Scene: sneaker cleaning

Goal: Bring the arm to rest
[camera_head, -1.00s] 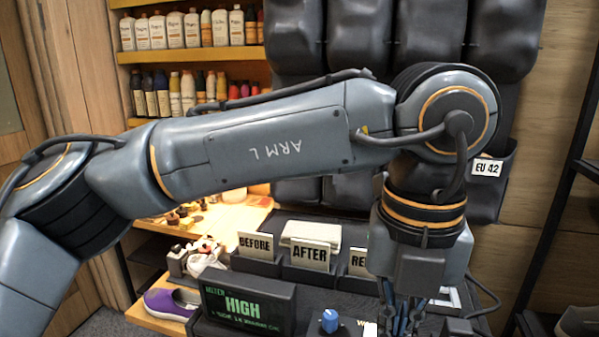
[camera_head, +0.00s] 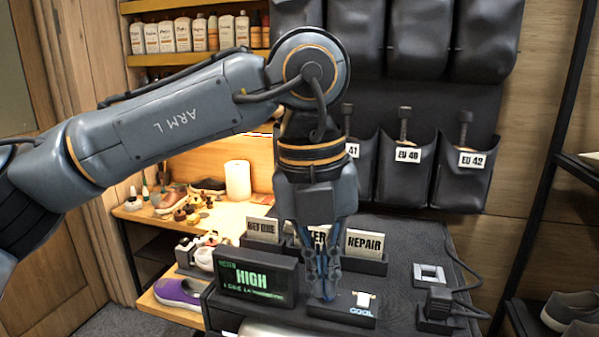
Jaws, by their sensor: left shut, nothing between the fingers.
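My left arm comes in from the left, and its gripper (camera_head: 324,294) points straight down over the dark work surface (camera_head: 395,272). The fingers are together with nothing held between them. The fingertips are at a low black control box (camera_head: 352,311) marked "COOL". I cannot tell whether they touch it. The blue knob is not visible now; the fingers cover that part of the box. My right gripper is not in view.
A display reading "HIGH" (camera_head: 255,279) stands left of the gripper. Label cards sit behind it, including "REPAIR" (camera_head: 364,243). A black plug (camera_head: 437,303) with a cable lies right. Shoe pockets (camera_head: 405,165) hang behind. A purple sneaker (camera_head: 180,294) is on a lower shelf at left.

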